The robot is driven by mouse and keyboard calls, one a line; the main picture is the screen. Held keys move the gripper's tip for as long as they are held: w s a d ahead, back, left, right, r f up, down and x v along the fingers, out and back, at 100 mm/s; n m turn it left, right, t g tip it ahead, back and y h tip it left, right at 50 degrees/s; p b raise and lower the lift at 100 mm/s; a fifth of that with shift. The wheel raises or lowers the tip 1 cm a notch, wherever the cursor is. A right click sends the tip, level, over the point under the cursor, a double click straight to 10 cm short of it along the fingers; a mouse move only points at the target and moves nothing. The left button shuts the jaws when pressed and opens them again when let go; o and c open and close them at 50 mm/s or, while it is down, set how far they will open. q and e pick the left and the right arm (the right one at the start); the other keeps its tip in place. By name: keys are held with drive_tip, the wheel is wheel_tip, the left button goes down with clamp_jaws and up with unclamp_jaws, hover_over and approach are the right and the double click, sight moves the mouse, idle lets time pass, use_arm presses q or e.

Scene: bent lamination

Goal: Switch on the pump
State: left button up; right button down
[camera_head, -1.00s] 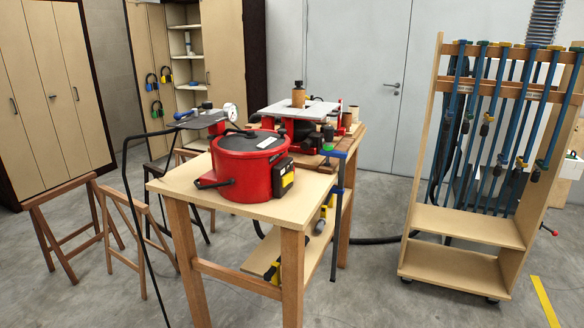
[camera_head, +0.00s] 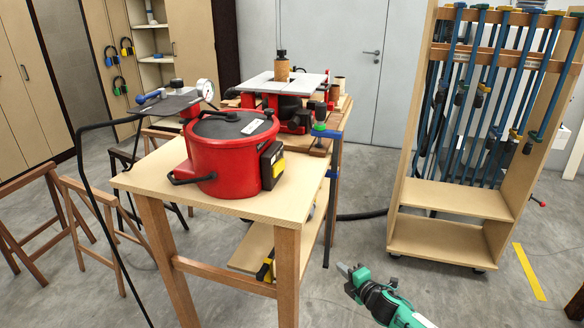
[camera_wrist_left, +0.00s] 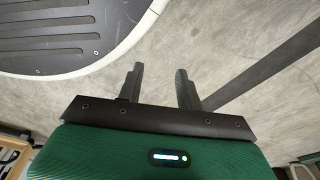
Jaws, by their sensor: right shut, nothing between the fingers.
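A red round pot-shaped machine (camera_head: 225,158) with a black lid and a black side box with a yellow label (camera_head: 271,166) stands upright on a wooden table. Just behind it is a dark unit with a white dial gauge (camera_head: 205,89) and a blue-handled part. I cannot tell for certain which of these is the pump, and no switch is clear. My right gripper (camera_head: 350,271) is shut and empty, low in front of the table's right side, apart from the machine. My left gripper (camera_wrist_left: 160,78) shows only in the left wrist view, fingers apart and empty above the floor.
The wooden table (camera_head: 150,180) has a lower shelf. A red machine with a grey top (camera_head: 290,83) stands behind. A wooden clamp rack (camera_head: 455,200) is at right, wooden trestles (camera_head: 85,205) at left.

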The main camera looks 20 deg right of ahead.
use_arm(q)
drive_tip(key=shift+w+a+r, duration=0.1)
drive_tip(key=shift+a+r, duration=0.25)
drive_tip(key=shift+r, duration=0.05)
use_arm(e)
wheel_tip(320, 180, up, 33)
drive_tip(key=w+a+n+g+y, duration=0.1)
drive_tip(key=n+y, duration=0.9)
drive_tip(key=n, duration=1.4)
drive_tip(key=shift+w+a+f+g, duration=0.15)
drive_tip(key=shift+w+a+g, duration=0.1)
drive_tip(key=shift+a+g, duration=0.65)
use_arm(q)
drive_tip(key=shift+d, duration=0.2)
use_arm(e)
drive_tip(key=shift+d, duration=0.15)
